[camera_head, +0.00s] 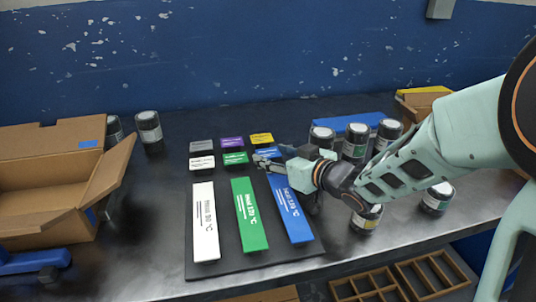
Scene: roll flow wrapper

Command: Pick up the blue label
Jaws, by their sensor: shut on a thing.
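The small blue label (267,152) is at the right end of the front row of small labels, on the dark board (222,265). My gripper (264,160) reaches in from the right, and its fingers are shut on this label. The gripper covers part of it, and I cannot tell whether it is lifted off the board. A long blue strip (293,216) with white print lies just in front, below my gripper.
Beside it lie white (202,163), green (235,158), grey, purple and yellow small labels, plus long white and green strips. Several dark jars (355,142) stand right, near and behind my arm. An open cardboard box (50,215) stands left. A blue wall closes the back.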

